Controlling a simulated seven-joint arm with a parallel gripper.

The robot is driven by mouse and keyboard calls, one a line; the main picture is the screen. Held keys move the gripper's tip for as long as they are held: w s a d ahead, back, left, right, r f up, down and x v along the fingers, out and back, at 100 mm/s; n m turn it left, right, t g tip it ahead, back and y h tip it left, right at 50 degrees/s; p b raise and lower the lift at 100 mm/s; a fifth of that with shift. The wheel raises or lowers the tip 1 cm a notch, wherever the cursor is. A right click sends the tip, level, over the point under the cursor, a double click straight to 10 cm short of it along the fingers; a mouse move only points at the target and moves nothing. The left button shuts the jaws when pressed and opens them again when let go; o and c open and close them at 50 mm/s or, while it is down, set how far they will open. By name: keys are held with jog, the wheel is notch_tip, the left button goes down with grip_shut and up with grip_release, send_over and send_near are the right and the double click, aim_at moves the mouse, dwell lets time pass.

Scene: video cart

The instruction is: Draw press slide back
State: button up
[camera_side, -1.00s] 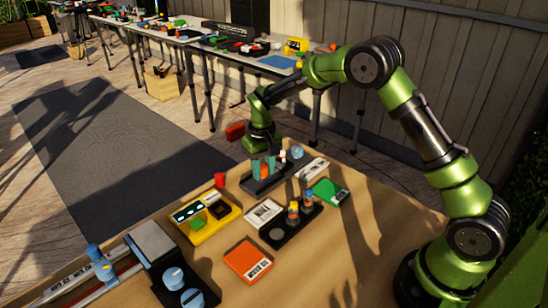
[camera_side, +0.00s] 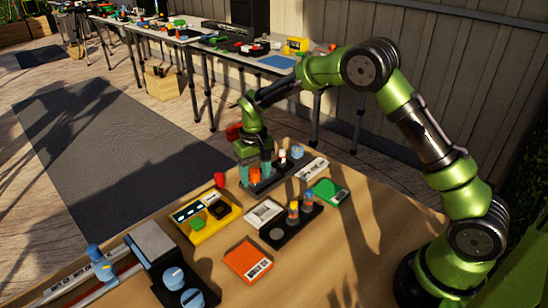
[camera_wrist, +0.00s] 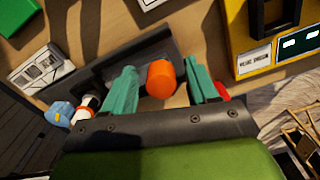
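The device that looks like the press lies at the front left in the side view. It has a grey block (camera_side: 151,241), rails (camera_side: 88,284) and a blue upright handle (camera_side: 97,256) on the rails. My gripper (camera_side: 255,172) is far from it, at a black tray (camera_side: 268,185) near the table's back edge. In the wrist view its teal fingers (camera_wrist: 163,88) are open, one on each side of an orange cylinder (camera_wrist: 161,78), with gaps showing. The press is not seen in the wrist view.
A yellow box (camera_side: 207,228), an orange card box (camera_side: 248,262), a black holder (camera_side: 276,236) with bottles and a green-and-white box (camera_side: 328,191) stand on the table. A red cup (camera_side: 219,179) is left of my gripper. Blue knobs (camera_side: 173,279) sit beside the press. Front right table is clear.

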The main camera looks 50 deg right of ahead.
aim_at(258, 173)
notch_tip(258, 173, up, 17)
dwell(0.7)
jog(key=shift+w, duration=0.1)
jog(key=s+r+t+y, duration=0.1)
jog(key=s+r+t, duration=0.1)
jog(key=s, duration=1.1)
jog(key=s+r+m+t+y, duration=0.1)
jog(key=s+t, duration=0.4)
jog(key=s, duration=0.8)
jog(key=shift+s+a+r, duration=0.25)
jog(key=shift+s+r, duration=0.1)
jog(key=shift+r, duration=0.15)
